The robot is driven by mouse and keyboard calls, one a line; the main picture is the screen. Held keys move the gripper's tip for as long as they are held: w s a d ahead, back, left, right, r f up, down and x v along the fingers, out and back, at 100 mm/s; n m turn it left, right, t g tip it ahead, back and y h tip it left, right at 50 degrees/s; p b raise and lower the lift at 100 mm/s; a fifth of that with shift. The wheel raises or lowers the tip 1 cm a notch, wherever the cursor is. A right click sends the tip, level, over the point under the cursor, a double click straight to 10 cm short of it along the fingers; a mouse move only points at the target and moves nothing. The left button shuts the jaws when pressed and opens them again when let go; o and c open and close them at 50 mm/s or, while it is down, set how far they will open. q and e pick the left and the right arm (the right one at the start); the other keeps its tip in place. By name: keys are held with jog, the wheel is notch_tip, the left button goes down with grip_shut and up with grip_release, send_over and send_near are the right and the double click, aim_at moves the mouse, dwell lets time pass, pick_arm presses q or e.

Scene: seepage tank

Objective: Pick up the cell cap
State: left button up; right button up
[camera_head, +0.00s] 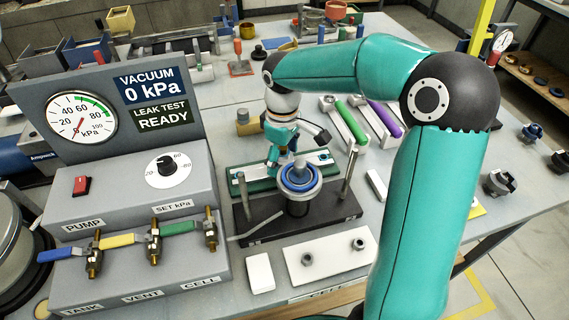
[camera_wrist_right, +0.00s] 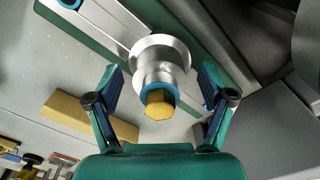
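The cell cap (camera_wrist_right: 160,68) shows in the right wrist view as a silver flanged piece with a blue ring and a brass-coloured hexagonal top. It appears to stand on the green-edged stand (camera_wrist_right: 112,22). My right gripper (camera_wrist_right: 160,88) is open, with one finger on each side of the cap and visible gaps between. In the head view my right gripper (camera_head: 277,158) points down over the green stand (camera_head: 240,186) and hides the cap there. The cell (camera_head: 298,181), with blue rings, stands just in front on a black base (camera_head: 285,226) between two metal posts. My left gripper is not in view.
The vacuum panel (camera_head: 125,190) with gauge and valves stands at the left. A white plate (camera_head: 328,256) with two nuts and a white block (camera_head: 260,272) lie in front. A brass-coloured block (camera_head: 247,125) sits behind the stand. Green and purple-handled tools (camera_head: 352,122) lie behind right.

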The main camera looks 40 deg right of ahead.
jog(key=c, duration=1.3)
jog(key=shift+c, duration=0.5)
jog(key=shift+r, duration=0.15)
